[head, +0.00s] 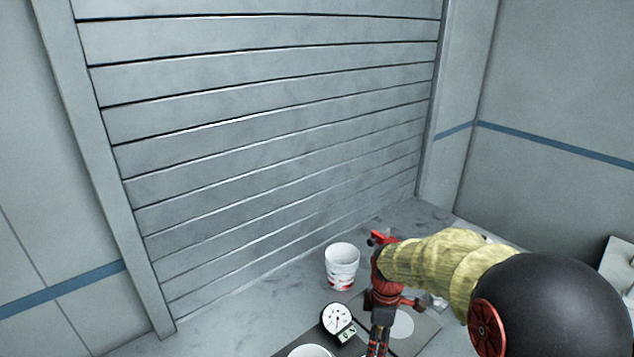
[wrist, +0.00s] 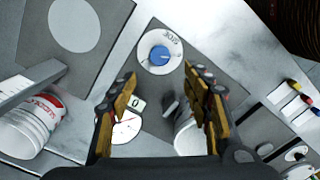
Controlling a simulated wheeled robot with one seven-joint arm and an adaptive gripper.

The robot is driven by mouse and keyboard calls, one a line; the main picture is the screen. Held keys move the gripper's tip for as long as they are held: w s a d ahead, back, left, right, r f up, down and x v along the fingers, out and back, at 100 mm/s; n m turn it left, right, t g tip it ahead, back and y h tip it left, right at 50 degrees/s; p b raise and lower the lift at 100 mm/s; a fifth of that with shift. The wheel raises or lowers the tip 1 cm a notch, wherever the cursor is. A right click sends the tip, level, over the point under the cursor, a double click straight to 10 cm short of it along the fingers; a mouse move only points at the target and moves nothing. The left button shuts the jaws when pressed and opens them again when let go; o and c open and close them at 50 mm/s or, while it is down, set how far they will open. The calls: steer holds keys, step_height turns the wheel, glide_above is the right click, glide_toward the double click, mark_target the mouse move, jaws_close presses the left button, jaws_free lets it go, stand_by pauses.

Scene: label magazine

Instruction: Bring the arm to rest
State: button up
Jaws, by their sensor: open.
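My gripper (wrist: 160,105) is open in the wrist view, with its two fingers wide apart and nothing held between them. In the head view my gripper (head: 379,342) points down over the bench at the bottom, and its tips are partly cut off. My arm, in a yellow sleeve, reaches in from the right. Below the fingers in the wrist view lie a dial gauge (wrist: 125,130) with a small "0" display, and a white round piece with a blue knob (wrist: 160,54). The gauge (head: 337,318) also shows left of my gripper in the head view.
A grey mat with a pale disc (wrist: 74,25) lies nearby. Coloured-tipped items (wrist: 292,85) lie at right. A slatted shutter (head: 270,120) closes the back.

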steer(key=s+r+m+t+b, duration=0.2)
steer(key=s+r+m+b, duration=0.2)
steer(key=s, duration=0.7)
steer(key=s+r+m+t+b, duration=0.3)
steer(key=s+r+m+b, duration=0.1)
steer(key=s+r+m, duration=0.5)
steer(key=shift+s+m+t, duration=0.3)
steer(key=shift+s+m, duration=0.6)
steer(key=shift+s, duration=0.35)
